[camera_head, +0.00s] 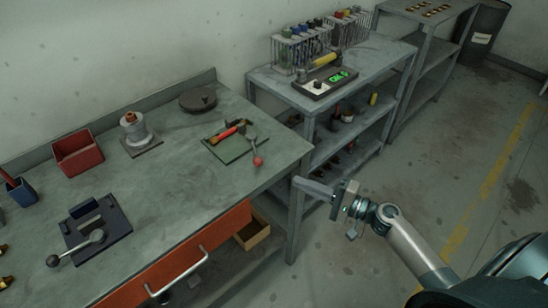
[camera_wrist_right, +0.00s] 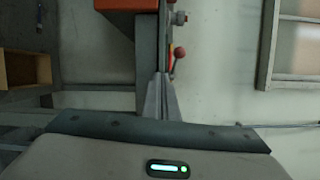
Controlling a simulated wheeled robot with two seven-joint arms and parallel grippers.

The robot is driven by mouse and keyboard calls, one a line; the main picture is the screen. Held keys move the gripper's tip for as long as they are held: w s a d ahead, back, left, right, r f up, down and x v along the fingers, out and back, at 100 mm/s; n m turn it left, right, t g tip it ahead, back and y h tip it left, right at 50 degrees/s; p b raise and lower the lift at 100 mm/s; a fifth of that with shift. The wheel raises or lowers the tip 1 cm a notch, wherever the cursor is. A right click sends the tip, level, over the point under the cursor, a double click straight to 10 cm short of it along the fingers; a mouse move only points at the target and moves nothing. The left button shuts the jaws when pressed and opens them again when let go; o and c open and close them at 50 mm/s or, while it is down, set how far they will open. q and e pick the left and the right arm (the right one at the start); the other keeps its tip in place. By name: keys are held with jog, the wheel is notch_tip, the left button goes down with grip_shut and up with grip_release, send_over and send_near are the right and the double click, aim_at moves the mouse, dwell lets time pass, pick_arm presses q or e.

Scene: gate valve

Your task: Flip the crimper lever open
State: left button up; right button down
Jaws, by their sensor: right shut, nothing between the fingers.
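A lever with a red ball knob (camera_head: 258,161) stands out from a tool on a green mat (camera_head: 228,150), near the right end of the workbench. The red ball also shows in the right wrist view (camera_wrist_right: 179,52). Another lever with a grey knob (camera_head: 53,260) lies over a dark-based device (camera_head: 110,222) at the bench's front left. I cannot tell for sure which is the crimper. My right gripper (camera_head: 298,183) is shut and empty, just off the bench's right end, apart from both levers. Its closed fingers (camera_wrist_right: 161,84) point up in the wrist view. My left gripper is out of view.
The workbench (camera_head: 180,195) has an orange drawer (camera_head: 190,262) with a metal handle. A red bin (camera_head: 78,153), a stacked metal part (camera_head: 137,130) and a dark disc (camera_head: 198,99) stand at the back. A shelf table (camera_head: 375,65) holds a yellow-handled device (camera_head: 322,82). Floor at right is clear.

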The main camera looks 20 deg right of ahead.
aim_at(273, 169)
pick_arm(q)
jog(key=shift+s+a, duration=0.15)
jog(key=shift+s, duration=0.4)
pick_arm(e)
jog(key=r, duration=0.3)
jog(key=shift+w+d+r+m+t, duration=0.1)
jog(key=shift+w+d+m+t, duration=0.05)
jog(key=shift+d+m+t, duration=0.15)
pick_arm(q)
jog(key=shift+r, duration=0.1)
pick_arm(e)
jog(key=shift+w+a, duration=0.1)
